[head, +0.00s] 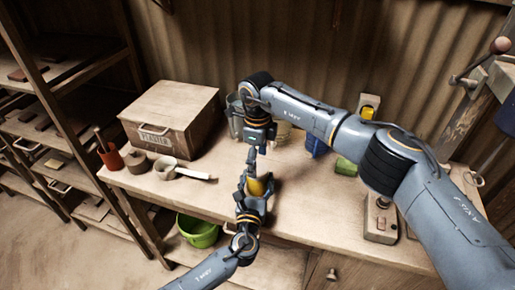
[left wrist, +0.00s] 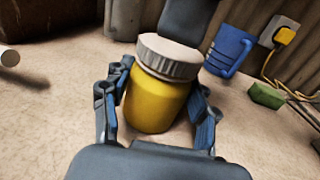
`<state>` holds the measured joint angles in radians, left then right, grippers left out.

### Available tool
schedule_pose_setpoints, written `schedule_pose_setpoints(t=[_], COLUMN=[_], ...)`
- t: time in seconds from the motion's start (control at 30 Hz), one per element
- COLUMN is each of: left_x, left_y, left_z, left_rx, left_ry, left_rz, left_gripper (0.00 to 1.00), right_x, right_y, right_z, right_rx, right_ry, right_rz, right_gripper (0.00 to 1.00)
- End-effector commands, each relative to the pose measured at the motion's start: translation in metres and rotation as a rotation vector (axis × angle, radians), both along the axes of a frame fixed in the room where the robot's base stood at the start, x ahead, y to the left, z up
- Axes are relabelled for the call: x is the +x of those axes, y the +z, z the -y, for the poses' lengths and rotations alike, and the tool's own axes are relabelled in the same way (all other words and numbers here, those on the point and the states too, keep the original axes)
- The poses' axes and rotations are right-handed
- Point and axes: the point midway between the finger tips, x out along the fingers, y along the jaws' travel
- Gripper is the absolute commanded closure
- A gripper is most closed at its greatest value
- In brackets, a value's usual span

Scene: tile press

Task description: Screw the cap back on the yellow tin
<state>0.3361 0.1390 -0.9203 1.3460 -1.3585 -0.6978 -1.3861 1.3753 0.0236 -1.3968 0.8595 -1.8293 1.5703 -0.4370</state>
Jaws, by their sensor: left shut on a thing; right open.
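The yellow tin (head: 258,187) stands on the bench, and it also shows in the left wrist view (left wrist: 155,103). My left gripper (head: 254,196) is shut on the tin's body, with a blue-padded finger on each side of it. The pale ribbed cap (left wrist: 168,58) sits on the tin's mouth in the left wrist view. I cannot tell whether it is threaded. My right gripper (head: 252,160) is open and points down just above or behind the tin. Its dark shape rises behind the cap in the left wrist view. The cap is hard to make out in the head view.
A blue jug (left wrist: 230,52), a green block (left wrist: 266,95) and a yellow plug (left wrist: 285,36) lie to the right. A green bucket (head: 198,233) is below.

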Motion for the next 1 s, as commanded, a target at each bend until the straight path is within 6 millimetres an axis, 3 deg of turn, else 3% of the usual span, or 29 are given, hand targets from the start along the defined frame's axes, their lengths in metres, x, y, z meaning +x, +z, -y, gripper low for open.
schedule_pose_setpoints(t=[0.2,0.5,0.57,0.8,1.0], left_x=[0.000,0.000,0.000,0.000,0.000], left_y=[0.000,0.000,0.000,0.000,0.000], left_z=[0.000,0.000,0.000,0.000,0.000], left_rx=[0.000,0.000,0.000,0.000,0.000], left_ry=[0.000,0.000,0.000,0.000,0.000], left_rz=[-0.001,-0.001,-0.001,0.000,0.000], left_gripper=[1.00,1.00,1.00,1.00,1.00], right_x=[0.000,0.000,0.000,0.000,0.000], right_y=[-0.019,-0.021,-0.021,-0.021,-0.021], right_z=[0.000,0.000,0.000,0.000,0.000], right_rx=[0.000,0.000,0.000,0.000,0.000], right_ry=[0.001,0.001,0.000,0.000,-0.005], right_rz=[0.000,0.000,0.000,0.000,0.000], right_gripper=[0.24,0.24,0.33,0.81,0.82])
